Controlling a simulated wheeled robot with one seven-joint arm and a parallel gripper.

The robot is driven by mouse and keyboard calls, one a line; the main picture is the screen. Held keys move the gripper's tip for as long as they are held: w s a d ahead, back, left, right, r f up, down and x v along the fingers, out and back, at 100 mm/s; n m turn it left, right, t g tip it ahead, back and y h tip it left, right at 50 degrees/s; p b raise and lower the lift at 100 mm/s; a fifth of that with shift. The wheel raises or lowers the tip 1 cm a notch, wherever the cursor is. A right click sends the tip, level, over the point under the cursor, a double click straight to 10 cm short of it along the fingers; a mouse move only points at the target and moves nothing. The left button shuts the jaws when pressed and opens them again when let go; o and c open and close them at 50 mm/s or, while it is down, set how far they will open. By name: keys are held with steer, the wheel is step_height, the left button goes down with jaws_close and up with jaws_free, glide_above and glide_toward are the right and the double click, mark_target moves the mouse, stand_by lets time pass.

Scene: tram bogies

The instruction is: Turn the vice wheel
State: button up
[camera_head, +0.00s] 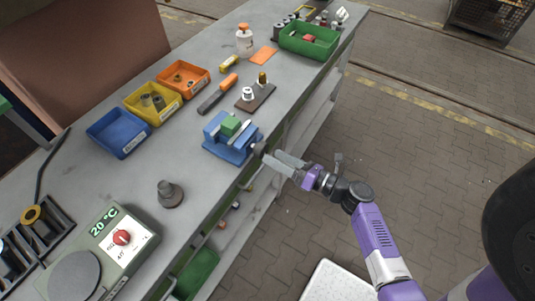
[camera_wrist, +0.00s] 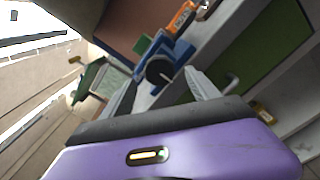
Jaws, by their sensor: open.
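The blue vice (camera_head: 230,139) stands near the front edge of the grey workbench, with a green block (camera_head: 230,126) between its jaws. Its dark round wheel (camera_head: 259,149) faces out past the bench edge. In the wrist view the dark wheel (camera_wrist: 160,71) with a pale line on it shows in the middle, in front of the blue vice body (camera_wrist: 180,50). My gripper (camera_head: 276,158) reaches to the vice from the right. Its two fingers are open, one on each side of the wheel in the wrist view (camera_wrist: 163,92). I cannot tell whether they touch it.
Blue (camera_head: 118,133), yellow (camera_head: 153,102) and orange (camera_head: 184,77) bins stand behind the vice on the workbench (camera_head: 185,150). A grey stepped part (camera_head: 170,194) and a hot plate (camera_head: 100,250) stand at the left. A green bin (camera_head: 308,41) is at the far end. Shelves lie below the bench.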

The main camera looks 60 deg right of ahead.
steer(key=s, duration=0.2)
steer(key=shift+s, duration=0.35)
stand_by(0.7)
